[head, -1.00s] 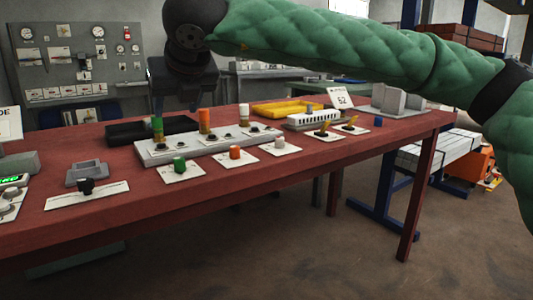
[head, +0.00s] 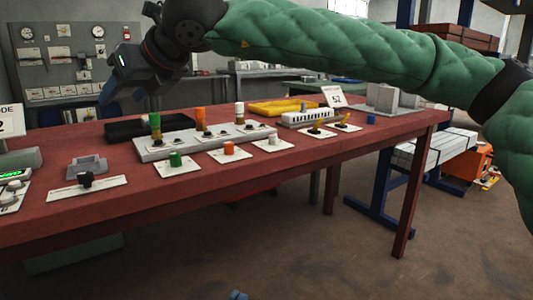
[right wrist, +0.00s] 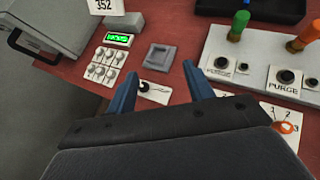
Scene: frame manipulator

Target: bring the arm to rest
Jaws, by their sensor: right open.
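My right arm, in a green padded sleeve, reaches in from the right across the top of the head view. Its gripper (head: 108,96) hangs above the left part of the red table (head: 290,155), pointing down and left. In the right wrist view its two blue fingers (right wrist: 162,84) are spread apart with nothing between them. Beyond them are a small plate with a black knob (right wrist: 151,90) and a grey square holder (right wrist: 159,57). A small blue piece of my left gripper (head: 238,295) shows at the bottom edge of the head view; the rest is out of frame.
The table carries a grey panel (head: 185,145) with coloured posts, knob plates, a black tray (head: 130,129), a yellow tray (head: 280,107) and a digital display (right wrist: 118,39). A gauge board (head: 60,60) stands behind. The floor in front is open.

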